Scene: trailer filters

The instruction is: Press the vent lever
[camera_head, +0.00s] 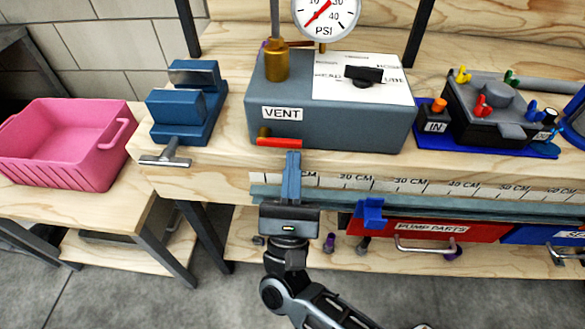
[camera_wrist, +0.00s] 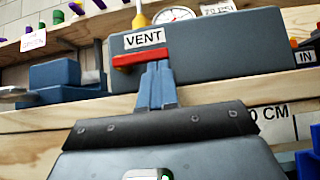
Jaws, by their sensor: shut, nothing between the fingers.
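The vent lever (camera_head: 279,142) is a red bar on the front of a grey-blue box (camera_head: 340,120), just under its VENT label (camera_head: 283,114). The lever also shows in the wrist view (camera_wrist: 140,57), about level. My gripper (camera_head: 292,154) points at the box with its blue fingers together and empty. Its fingertips are close below the right half of the lever in both views. In the wrist view the fingertips (camera_wrist: 158,64) overlap the lever's lower right edge. I cannot tell whether they touch it.
A blue vise (camera_head: 185,105) stands left of the box, with a pink bin (camera_head: 68,142) farther left. A black pump block (camera_head: 495,110) on a blue tray is at right. A ruler strip (camera_head: 400,187) runs along the bench's front edge, above a red PUMP PARTS drawer (camera_head: 480,232).

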